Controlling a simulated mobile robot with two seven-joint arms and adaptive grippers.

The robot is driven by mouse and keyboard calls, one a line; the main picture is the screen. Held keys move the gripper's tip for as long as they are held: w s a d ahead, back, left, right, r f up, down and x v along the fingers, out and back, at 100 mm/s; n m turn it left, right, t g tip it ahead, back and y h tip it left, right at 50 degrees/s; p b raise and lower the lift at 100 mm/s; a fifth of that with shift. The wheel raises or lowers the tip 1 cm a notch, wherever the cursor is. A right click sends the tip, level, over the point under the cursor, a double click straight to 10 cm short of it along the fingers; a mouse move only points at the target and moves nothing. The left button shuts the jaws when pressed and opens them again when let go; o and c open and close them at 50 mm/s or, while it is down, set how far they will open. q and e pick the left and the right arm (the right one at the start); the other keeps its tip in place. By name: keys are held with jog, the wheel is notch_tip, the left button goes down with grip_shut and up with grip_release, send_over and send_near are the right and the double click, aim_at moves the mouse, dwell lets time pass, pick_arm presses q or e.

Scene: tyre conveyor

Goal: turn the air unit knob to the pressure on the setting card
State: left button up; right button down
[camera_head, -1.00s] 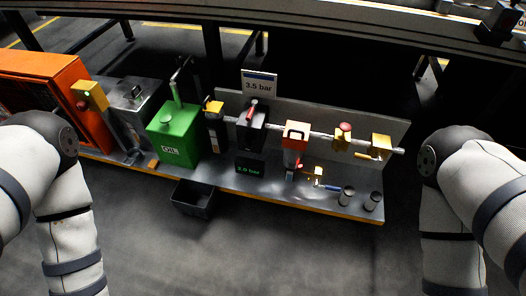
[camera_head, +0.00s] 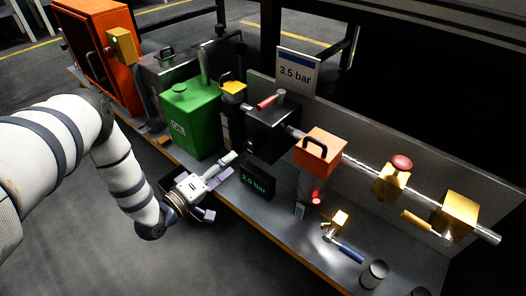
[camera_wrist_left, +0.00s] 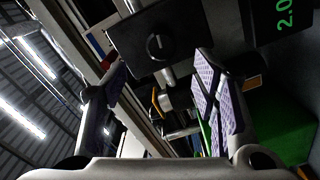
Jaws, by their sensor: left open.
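The air unit (camera_head: 273,132) is a black box on the pipe in the head view. Its dark round knob (camera_wrist_left: 158,46) shows in the left wrist view, on a black face; I cannot make it out in the head view. The setting card (camera_head: 297,72) stands behind the unit and reads 3.5 bar. The display (camera_head: 257,184) below the unit reads 2.0 bar in green. My left gripper (camera_head: 222,182) is open and empty, in front of and left of the display, with its fingers apart in the wrist view (camera_wrist_left: 160,88). My right gripper is out of view.
A green oil box (camera_head: 190,120) stands left of the unit. An orange block (camera_head: 319,151) and yellow valves (camera_head: 389,184) sit along the pipe to the right. Open floor lies before the bench.

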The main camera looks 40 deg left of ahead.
aim_at(247, 149)
pick_arm(q)
jog(key=w, duration=0.3)
jog(key=w+b, duration=0.1)
jog(key=w, duration=0.2)
jog(key=w+b, duration=0.1)
jog(key=w, duration=0.2)
jog(key=shift+d+f, duration=0.15)
jog(key=shift+d, duration=0.2)
jog(key=shift+w, duration=0.25)
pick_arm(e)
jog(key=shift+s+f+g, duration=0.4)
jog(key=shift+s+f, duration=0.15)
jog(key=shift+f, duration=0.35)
pick_arm(q)
jog(key=shift+c, duration=0.6)
jog(key=c, duration=1.1)
